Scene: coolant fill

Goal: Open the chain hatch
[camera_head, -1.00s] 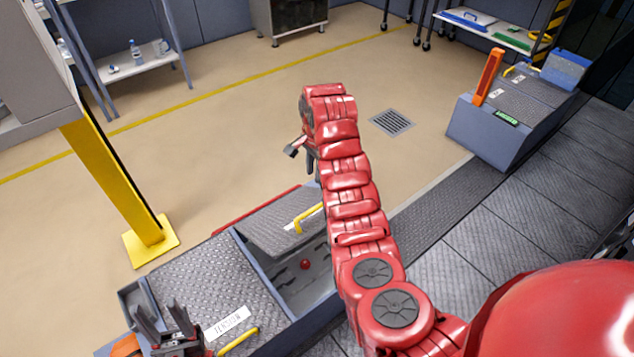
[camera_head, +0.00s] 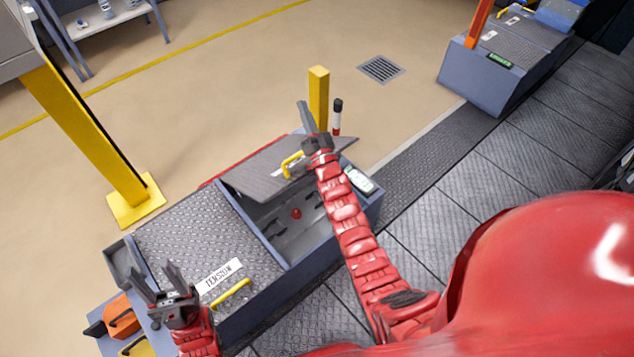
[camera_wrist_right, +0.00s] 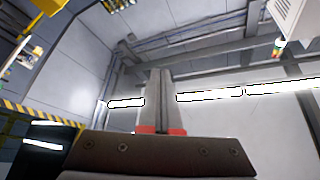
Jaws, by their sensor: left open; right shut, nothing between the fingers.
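The raised hatch lid (camera_head: 262,172), a grey tread plate with a yellow handle (camera_head: 292,164), stands tilted open at the far part of the floor box. Its label is mostly hidden, so I cannot read it. Below it the compartment (camera_head: 292,240) is open, showing a red knob (camera_head: 296,213) and dark slots. My right gripper (camera_head: 303,106) is shut and empty, beside the lid's right part and pointing away and up; I cannot tell if it touches the lid. Its shut fingers also show in the right wrist view (camera_wrist_right: 160,98). My left gripper (camera_head: 158,272) is open and empty near the closed TENSION lid.
The TENSION lid (camera_head: 190,250) has a yellow handle (camera_head: 230,293). A yellow post (camera_head: 318,95) and a dark, red and white cylinder (camera_head: 337,118) stand behind the box. A yellow column (camera_head: 90,140) stands left. Orange items (camera_head: 122,318) lie front left.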

